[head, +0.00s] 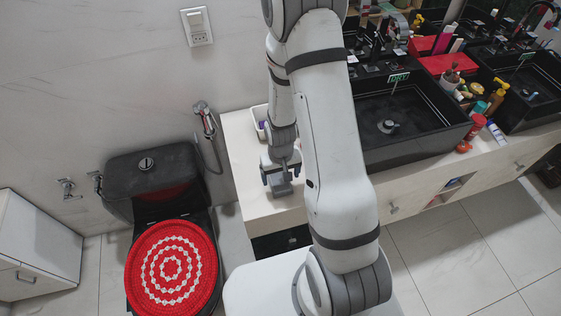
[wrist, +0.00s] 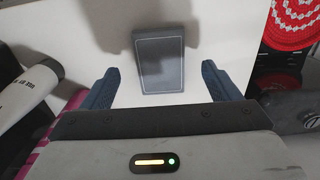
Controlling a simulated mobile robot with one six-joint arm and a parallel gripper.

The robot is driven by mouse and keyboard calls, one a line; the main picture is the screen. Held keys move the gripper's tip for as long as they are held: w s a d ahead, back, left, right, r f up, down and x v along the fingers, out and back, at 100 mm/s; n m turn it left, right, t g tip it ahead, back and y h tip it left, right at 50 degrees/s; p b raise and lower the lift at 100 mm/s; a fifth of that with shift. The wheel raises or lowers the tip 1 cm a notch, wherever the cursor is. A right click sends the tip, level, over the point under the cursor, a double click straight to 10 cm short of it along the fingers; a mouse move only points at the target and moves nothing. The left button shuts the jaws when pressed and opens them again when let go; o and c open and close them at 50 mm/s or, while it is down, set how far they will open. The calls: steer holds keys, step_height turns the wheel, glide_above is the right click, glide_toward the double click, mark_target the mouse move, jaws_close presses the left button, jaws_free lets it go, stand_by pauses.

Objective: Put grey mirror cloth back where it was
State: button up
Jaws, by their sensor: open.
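The grey mirror cloth (wrist: 160,60) is a flat, dark grey rectangle with a thin pale border line. It lies on the white counter top. My gripper (wrist: 160,72) is open, with one blue finger on each side of the near part of the cloth and visible gaps to both. The fingers do not appear to touch it. In the head view my gripper (head: 281,177) is over the left end of the counter, and the grey cloth (head: 283,189) shows just below it.
Black sinks (head: 415,130) and several bottles are to the right. A black toilet with a red round cover (head: 171,268) is at the left. The counter's front left corner is clear.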

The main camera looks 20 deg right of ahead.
step_height(320, 180, up, 9)
steer(key=b, duration=0.1)
step_height(320, 180, up, 14)
steer(key=t, duration=0.2)
glide_above(281, 184)
steer(key=s, duration=0.5)
steer(key=s+r+t, duration=0.1)
steer(key=s+r, duration=0.7)
steer(key=r, duration=0.1)
